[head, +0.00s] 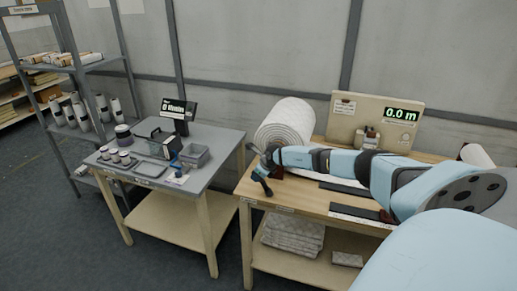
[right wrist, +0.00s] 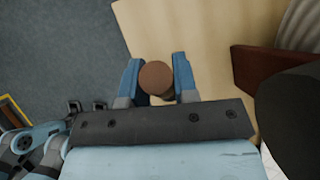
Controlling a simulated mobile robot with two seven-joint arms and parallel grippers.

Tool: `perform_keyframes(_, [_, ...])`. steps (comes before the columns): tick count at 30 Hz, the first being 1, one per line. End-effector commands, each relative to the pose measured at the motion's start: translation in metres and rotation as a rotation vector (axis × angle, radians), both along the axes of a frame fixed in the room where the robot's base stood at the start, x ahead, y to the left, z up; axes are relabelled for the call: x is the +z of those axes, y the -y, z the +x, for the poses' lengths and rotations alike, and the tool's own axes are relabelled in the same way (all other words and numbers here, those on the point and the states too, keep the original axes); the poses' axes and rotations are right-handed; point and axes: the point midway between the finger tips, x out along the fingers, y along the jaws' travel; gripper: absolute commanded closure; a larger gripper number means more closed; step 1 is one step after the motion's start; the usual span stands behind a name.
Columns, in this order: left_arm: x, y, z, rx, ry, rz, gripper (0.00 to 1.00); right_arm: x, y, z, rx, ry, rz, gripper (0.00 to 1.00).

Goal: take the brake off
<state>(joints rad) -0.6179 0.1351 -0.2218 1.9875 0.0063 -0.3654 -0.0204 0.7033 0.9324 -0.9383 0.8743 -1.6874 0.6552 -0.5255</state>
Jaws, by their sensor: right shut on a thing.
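The wadding roll (head: 284,122) is a thick white roll at the back left of the wooden bench. My right gripper (head: 262,184) is at the bench's left front edge, in front of the roll. In the right wrist view its two blue fingers (right wrist: 156,80) are on either side of a round brown knob (right wrist: 156,76), and they are shut on it. I take the knob to be the brake's handle; its shaft is hidden below. A dark red-brown part (right wrist: 262,72) shows to the right of the knob. My left gripper is not in the head view.
The wooden bench (head: 310,192) bears a beige panel (head: 350,112) with a display (head: 401,114) reading 0.0 m. Folded white wadding (head: 293,232) lies on its lower shelf. A grey-topped table (head: 215,138) with jars and trays stands left, a gap between. Grey shelves (head: 88,66) are far left.

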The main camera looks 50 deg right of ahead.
Motion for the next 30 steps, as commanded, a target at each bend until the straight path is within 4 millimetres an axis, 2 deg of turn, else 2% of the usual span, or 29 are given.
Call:
perform_keyframes(14, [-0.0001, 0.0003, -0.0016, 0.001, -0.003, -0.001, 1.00, -0.0022, -0.0009, 0.0006, 0.002, -0.016, -0.006, 1.00])
perform_keyframes(15, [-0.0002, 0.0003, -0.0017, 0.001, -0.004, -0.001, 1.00, -0.0022, -0.0009, 0.0006, 0.003, -0.016, -0.006, 0.68])
perform_keyframes(18, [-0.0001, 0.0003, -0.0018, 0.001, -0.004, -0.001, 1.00, -0.0020, -0.0009, 0.0006, 0.002, -0.016, -0.006, 0.47])
perform_keyframes(26, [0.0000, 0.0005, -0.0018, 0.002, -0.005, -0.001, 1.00, -0.0009, -0.0003, 0.0007, 0.001, -0.014, -0.006, 0.47])
perform_keyframes(30, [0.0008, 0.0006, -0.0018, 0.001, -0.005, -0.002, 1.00, 0.0068, 0.0016, -0.0034, 0.000, -0.014, -0.008, 0.47])
